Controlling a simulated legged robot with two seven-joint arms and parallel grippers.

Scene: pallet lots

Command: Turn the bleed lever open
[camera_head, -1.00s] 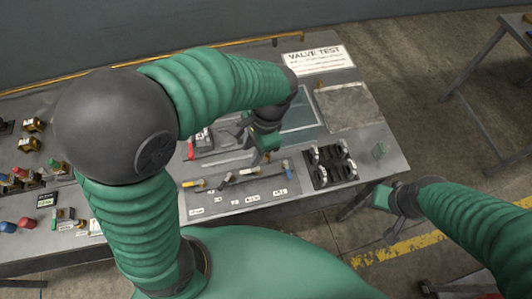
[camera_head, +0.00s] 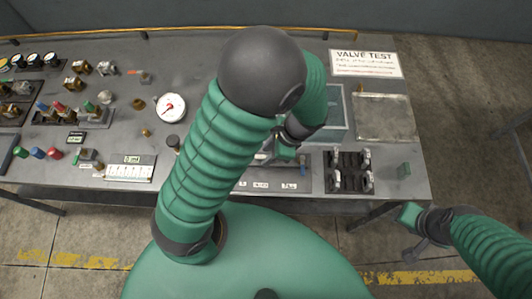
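The grey lever panel (camera_head: 275,186) lies at the bench's front edge, with small white labels too small to read. My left arm hides most of it, so I cannot pick out the bleed lever. One blue-tipped lever (camera_head: 303,168) shows at its right part. My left gripper (camera_head: 286,152) points down over the back of this panel, just left of and behind the blue tip; contact cannot be told. Its fingers are too small and covered to judge. My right gripper (camera_head: 411,216) hangs off the bench's front right corner, apart from everything; its fingers are unclear.
A black rack (camera_head: 350,184) with several pale-topped parts stands just right of the panel. A grey-green tray (camera_head: 335,128) and a square plate (camera_head: 385,118) lie behind, near the VALVE TEST sign (camera_head: 366,64). A dial gauge (camera_head: 171,107) and several valves fill the left.

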